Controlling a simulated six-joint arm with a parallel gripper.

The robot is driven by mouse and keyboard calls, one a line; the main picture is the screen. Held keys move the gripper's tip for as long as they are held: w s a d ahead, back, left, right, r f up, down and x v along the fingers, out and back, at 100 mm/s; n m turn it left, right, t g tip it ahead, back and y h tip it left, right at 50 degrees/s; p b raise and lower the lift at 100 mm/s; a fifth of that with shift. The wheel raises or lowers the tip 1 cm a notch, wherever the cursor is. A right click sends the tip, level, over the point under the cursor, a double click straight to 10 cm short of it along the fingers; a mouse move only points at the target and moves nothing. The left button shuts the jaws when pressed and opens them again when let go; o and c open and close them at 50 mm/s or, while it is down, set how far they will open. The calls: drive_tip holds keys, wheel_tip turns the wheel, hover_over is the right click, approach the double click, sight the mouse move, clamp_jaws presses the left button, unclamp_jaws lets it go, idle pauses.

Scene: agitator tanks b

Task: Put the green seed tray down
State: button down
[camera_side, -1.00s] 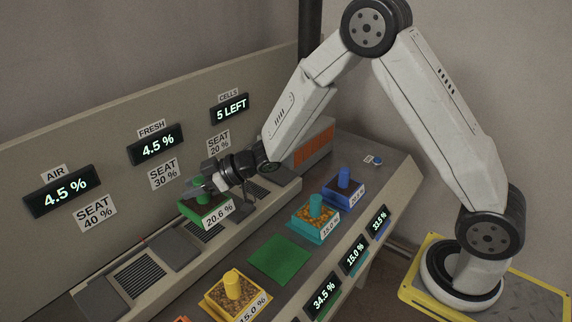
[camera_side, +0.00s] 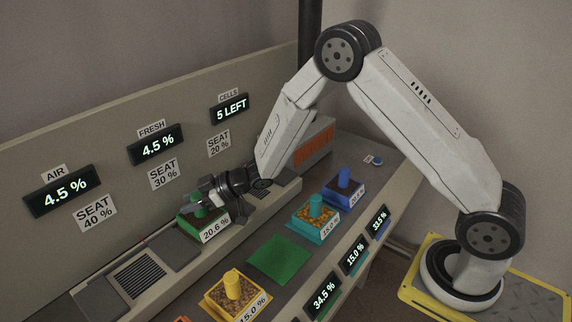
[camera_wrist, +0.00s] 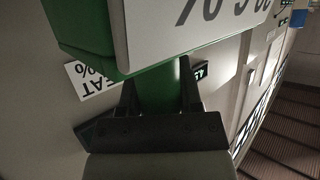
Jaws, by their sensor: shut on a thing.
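The green seed tray (camera_side: 187,222) has a white label reading 20.6 % and a green knob on top. It is at the grated ledge below the wall panel. My gripper (camera_side: 201,202) is shut on its knob, above the tray. In the wrist view the green tray (camera_wrist: 85,32) fills the top left, its label upside down, and my gripper (camera_wrist: 158,90) has a finger on each side of the green knob. The tray looks low over the ledge; I cannot tell whether its underside touches. The spot beneath it is hidden.
A bare green square (camera_side: 280,258) lies on the bench. Around it stand a yellow tray (camera_side: 215,303), a teal tray (camera_side: 302,226) and a blue tray (camera_side: 332,198). An open grate (camera_side: 140,276) is on the ledge to the left. The wall panel is close behind.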

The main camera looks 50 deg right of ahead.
drive_tip(key=shift+f, duration=0.6)
idle(0.3)
drive_tip(key=shift+c, duration=1.4)
unclamp_jaws()
drive_tip(key=shift+r, duration=0.65)
drive_tip(key=v, duration=1.2)
drive_tip(key=shift+f, duration=0.2)
drive_tip(key=shift+d, duration=0.1)
